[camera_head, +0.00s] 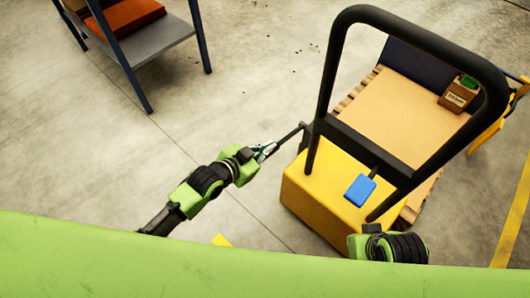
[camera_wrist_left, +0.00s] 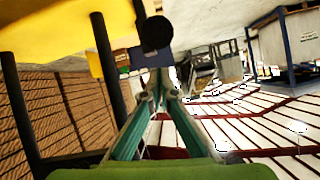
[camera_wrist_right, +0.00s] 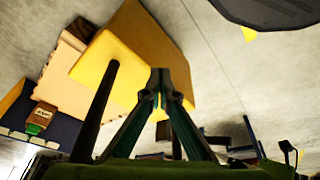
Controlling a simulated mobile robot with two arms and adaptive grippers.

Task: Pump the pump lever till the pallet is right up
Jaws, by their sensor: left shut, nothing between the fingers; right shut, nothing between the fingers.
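The pump lever (camera_head: 289,136) is a thin black bar sticking out to the left of the yellow pump body (camera_head: 315,200). My left gripper (camera_head: 266,151) is shut and empty at the lever's outer end. In the left wrist view a round black end (camera_wrist_left: 156,33) shows just beyond its fingertips (camera_wrist_left: 158,80); I cannot tell whether they touch. The pallet (camera_head: 345,95) is behind the pump body with a tan load on it; its height above the floor is unclear. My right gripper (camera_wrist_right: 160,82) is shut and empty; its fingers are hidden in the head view.
A tall black handle frame (camera_head: 333,65) rises over the pump body. A small brown box (camera_head: 458,96) sits on the load. A shelf (camera_head: 150,42) stands at top left. The floor on the left is clear.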

